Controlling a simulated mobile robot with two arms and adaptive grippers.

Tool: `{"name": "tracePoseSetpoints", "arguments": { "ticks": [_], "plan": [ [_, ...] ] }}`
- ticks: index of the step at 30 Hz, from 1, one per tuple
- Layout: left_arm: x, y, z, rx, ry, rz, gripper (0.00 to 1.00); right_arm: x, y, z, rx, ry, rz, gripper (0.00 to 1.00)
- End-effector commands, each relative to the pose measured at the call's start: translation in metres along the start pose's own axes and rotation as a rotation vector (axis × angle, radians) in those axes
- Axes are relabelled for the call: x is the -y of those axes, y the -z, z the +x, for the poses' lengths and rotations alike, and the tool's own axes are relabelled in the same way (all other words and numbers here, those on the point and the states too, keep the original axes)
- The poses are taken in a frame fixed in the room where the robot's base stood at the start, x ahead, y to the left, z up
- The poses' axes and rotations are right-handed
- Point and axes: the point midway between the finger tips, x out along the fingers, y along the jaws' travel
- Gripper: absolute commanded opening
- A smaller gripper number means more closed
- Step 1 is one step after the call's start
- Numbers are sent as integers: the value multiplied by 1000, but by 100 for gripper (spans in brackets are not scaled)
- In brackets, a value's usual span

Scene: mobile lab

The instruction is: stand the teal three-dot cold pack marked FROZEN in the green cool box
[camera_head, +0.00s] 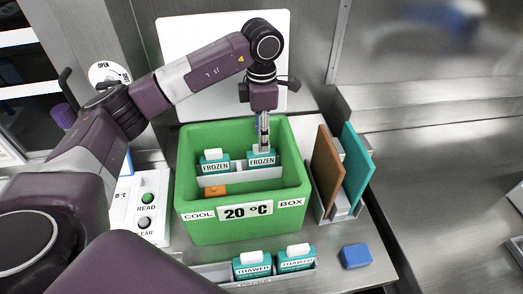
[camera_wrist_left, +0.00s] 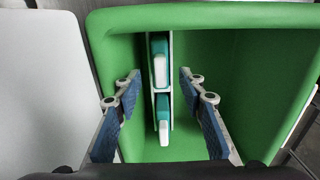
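The green cool box (camera_head: 238,236) stands in the middle of the counter, with a "20 °C" label on its front. Two teal cold packs marked FROZEN stand upright in its back row, a left one (camera_head: 215,168) and a right one (camera_head: 262,161). Their dots are too small to make out. My left gripper (camera_head: 264,146) points down over the right pack. In the left wrist view, its fingers (camera_wrist_left: 158,78) are spread wide, with a gap to both sides of the two packs (camera_wrist_left: 162,103) in their white holder (camera_wrist_left: 171,75). My right gripper is not in view.
A front tray (camera_head: 212,270) holds two THAWED packs (camera_head: 296,259). A blue block (camera_head: 356,256) lies beside it. A rack with brown (camera_head: 326,170) and teal (camera_head: 357,168) boards stands right of the box. A READ/CLEAR panel (camera_head: 155,210) stands left. An orange item (camera_head: 215,190) is inside the box.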

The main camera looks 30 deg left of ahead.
Motion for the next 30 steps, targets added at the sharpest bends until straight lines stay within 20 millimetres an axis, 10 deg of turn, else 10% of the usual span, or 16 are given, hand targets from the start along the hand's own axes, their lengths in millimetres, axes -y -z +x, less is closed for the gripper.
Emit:
{"name": "tracePoseSetpoints", "arguments": {
  "ticks": [10,30],
  "plan": [
    [0,-1,-48,1,-1,1,37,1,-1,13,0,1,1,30],
    [0,0,-51,-1,1,1,37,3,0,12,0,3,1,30]
  ]
}}
